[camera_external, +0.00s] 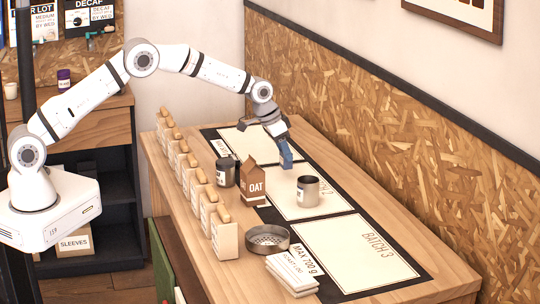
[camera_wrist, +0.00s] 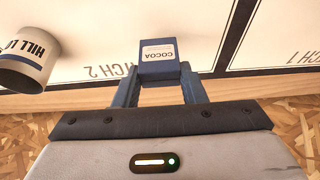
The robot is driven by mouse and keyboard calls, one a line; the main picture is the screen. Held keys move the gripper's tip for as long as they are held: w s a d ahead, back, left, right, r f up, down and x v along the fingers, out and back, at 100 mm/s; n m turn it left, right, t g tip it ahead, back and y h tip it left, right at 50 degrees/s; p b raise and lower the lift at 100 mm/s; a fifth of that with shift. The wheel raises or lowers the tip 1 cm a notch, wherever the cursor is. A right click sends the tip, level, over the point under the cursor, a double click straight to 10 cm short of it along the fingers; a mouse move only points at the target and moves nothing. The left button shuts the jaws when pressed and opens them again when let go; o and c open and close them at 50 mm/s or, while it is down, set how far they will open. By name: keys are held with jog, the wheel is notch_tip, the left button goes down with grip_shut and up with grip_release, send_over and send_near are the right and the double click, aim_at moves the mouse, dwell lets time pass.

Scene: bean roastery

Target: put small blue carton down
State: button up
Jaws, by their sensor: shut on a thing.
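The small blue carton (camera_wrist: 158,58) has a white label reading COCOA and sits between the two fingers of my gripper (camera_wrist: 160,85) in the wrist view. My gripper is shut on it. In the external view, my gripper (camera_external: 281,143) points down over the mat at the far half of the table, and the blue carton (camera_external: 285,157) shows at its tips. The carton is near the border of the BATCH 2 panel (camera_external: 293,208). I cannot tell whether its base touches the mat.
A grey metal cup (camera_external: 308,191) and a brown OAT carton (camera_external: 252,185) stand close by, with a dark can (camera_external: 226,172) further left. A round sieve (camera_external: 268,239) and a card stack (camera_external: 292,270) lie in front. The BATCH 3 panel (camera_external: 352,250) is clear.

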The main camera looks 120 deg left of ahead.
aim_at(282, 154)
jog(key=shift+f, duration=1.95)
jog(key=o, duration=1)
jog(key=shift+p, duration=0.3)
jog(key=shift+r, duration=0.3)
jog(key=b+v, duration=0.2)
jog(key=v, duration=0.9)
jog(key=shift+s+d+r, duration=0.15)
jog(key=shift+r, duration=0.15)
